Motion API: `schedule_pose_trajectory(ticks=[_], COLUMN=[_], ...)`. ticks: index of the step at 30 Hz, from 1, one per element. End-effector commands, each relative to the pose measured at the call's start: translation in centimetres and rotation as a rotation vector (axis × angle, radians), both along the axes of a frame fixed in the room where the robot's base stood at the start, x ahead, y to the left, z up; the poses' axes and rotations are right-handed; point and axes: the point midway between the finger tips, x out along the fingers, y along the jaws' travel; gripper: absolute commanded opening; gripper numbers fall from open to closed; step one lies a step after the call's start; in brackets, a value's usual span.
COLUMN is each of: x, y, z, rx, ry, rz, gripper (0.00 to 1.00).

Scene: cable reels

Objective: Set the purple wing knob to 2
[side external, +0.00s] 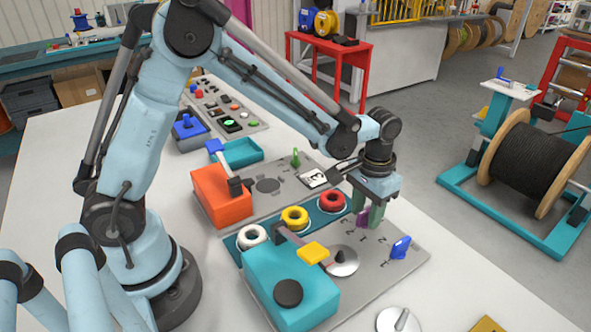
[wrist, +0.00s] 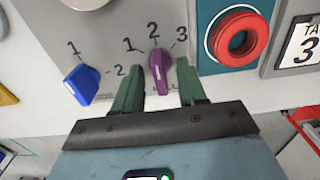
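The purple wing knob (wrist: 160,70) stands on the grey panel (wrist: 110,22), with the printed numbers 1, 2 and 3 fanned around its far end in the wrist view. Its wing lies nearly lengthwise in that view, with the far end toward the 2. My gripper (wrist: 159,78) is open, its green fingers on either side of the knob, with a narrow gap seen at each side. In the side view, my gripper (side external: 368,211) is low over the panel, and its fingers partly hide the purple knob (side external: 361,219).
A blue wing knob (wrist: 82,84) with its own 1 and 2 sits left of the purple knob in the wrist view. A red ring (wrist: 237,36) is at the right. In the side view, a teal box (side external: 290,283) with a yellow-ended lever (side external: 313,252) stands nearby.

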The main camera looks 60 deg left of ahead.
Motion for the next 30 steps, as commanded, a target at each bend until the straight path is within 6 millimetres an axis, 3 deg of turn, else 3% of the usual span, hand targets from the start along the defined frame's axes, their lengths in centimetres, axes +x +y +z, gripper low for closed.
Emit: schedule_pose_trajectory(ticks=[6, 18, 30], x=[0.0, 0.0, 0.0], y=[0.0, 0.0, 0.0], z=[0.6, 6.4, 7.0], rx=[0.000, 0.000, 0.000], ry=[0.000, 0.000, 0.000], rz=[0.001, 0.001, 0.001], gripper=[0.41, 0.41, 0.41])
